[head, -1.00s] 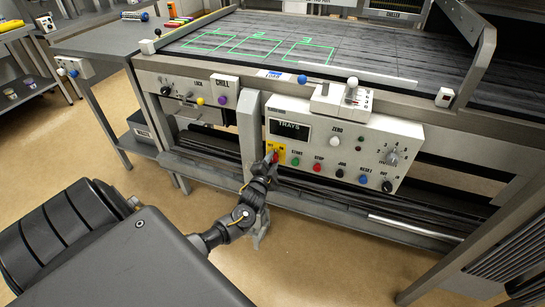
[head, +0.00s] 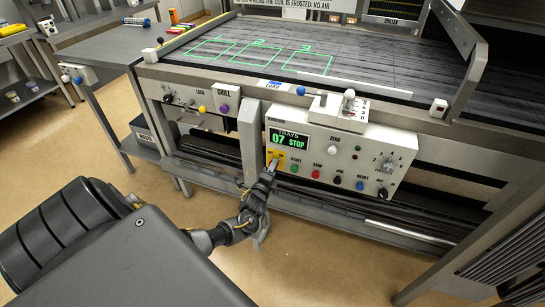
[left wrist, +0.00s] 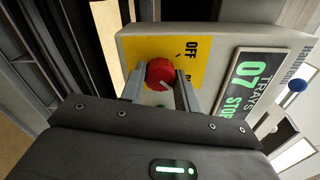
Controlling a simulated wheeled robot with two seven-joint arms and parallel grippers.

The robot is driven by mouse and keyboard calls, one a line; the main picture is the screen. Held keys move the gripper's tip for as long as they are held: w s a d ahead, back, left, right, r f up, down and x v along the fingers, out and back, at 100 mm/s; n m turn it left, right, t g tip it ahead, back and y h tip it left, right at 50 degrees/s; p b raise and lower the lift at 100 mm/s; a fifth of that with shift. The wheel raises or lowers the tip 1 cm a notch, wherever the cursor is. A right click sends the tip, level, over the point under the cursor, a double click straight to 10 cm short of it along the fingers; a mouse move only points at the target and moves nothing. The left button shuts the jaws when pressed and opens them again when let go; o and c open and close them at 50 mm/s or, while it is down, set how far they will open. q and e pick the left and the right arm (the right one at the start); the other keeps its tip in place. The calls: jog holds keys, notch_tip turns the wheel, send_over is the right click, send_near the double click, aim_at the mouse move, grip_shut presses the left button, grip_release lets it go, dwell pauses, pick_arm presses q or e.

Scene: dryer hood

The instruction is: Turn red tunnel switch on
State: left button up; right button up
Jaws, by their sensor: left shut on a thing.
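The red switch knob (left wrist: 160,73) sits on a yellow plate (left wrist: 160,47) lettered OFF, with a second label partly hidden. Its white pointer line slants in the left wrist view. My left gripper (left wrist: 160,84) has one finger on each side of the knob and is shut on it. In the head view my left gripper (head: 273,168) reaches the yellow plate at the left end of the white control panel (head: 345,150) and hides the knob. The panel's display (head: 289,141) is lit and reads TRAYS 07 STOP. My right gripper is not in view.
Right of the yellow plate are a green button (head: 294,169), a red button (head: 316,174) and more controls. A grey post (head: 250,140) stands just left of the panel. The conveyor bed (head: 300,55) lies above. Open floor is in front.

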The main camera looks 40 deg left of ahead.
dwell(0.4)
pick_arm(q)
jog(key=o, duration=1)
jog(key=shift+c, duration=0.2)
jog(key=shift+s, duration=0.1)
jog(key=v, duration=1)
jog(key=shift+s+d+p, duration=0.25)
jog(key=shift+p, duration=0.05)
